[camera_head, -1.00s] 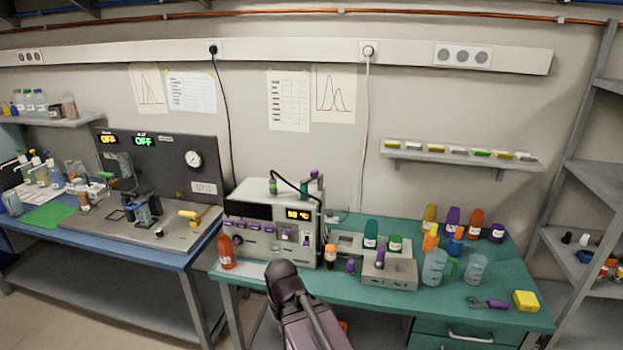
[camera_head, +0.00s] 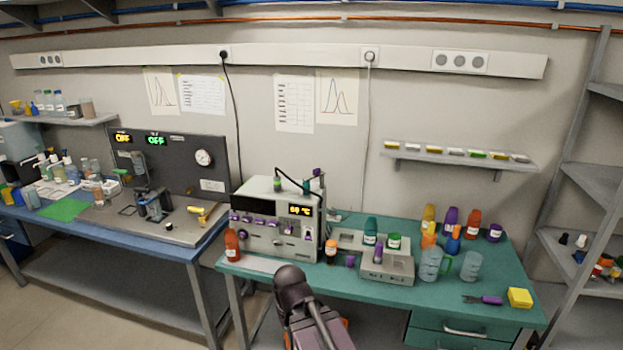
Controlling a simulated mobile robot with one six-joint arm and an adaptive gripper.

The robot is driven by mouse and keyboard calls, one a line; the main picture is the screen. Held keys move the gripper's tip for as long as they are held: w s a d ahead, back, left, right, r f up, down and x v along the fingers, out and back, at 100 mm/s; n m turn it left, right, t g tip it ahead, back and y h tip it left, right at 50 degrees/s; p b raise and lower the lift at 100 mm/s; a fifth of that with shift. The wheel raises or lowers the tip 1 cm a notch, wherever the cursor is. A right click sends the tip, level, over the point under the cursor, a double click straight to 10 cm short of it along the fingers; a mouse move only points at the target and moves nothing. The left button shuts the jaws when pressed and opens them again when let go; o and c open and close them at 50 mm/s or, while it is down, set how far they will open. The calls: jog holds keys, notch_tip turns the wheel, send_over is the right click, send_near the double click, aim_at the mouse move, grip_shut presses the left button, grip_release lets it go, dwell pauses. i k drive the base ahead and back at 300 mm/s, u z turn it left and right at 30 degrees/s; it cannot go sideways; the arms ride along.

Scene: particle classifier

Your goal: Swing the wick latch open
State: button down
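The particle classifier appears to be the pale box-shaped instrument (camera_head: 262,245) at the left end of the green bench. It has a dark front band with a lit temperature display (camera_head: 300,210) and a row of purple knobs (camera_head: 260,222). A green-capped fitting and a black tube sit on its top. I cannot tell which small part is the wick latch, or whether it is open or shut. My arm rises from the bottom centre, in front of the bench. My gripper is not visible.
An orange bottle (camera_head: 232,245) stands at the instrument's left front corner. A grey block unit (camera_head: 388,268), beakers and coloured bottles stand to its right. A yellow block (camera_head: 519,298) lies near the bench's right end. A blue bench (camera_head: 180,251) with a dark panel stands left.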

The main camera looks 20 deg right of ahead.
aim_at(317, 173)
jog(key=k, duration=1.05)
jog(key=z, duration=0.3)
jog(key=i, duration=0.3)
jog(key=z, duration=0.7)
jog(key=i, duration=1.4)
jog(key=u, duration=0.7)
jog(key=i, duration=0.5)
jog(key=u, duration=0.3)
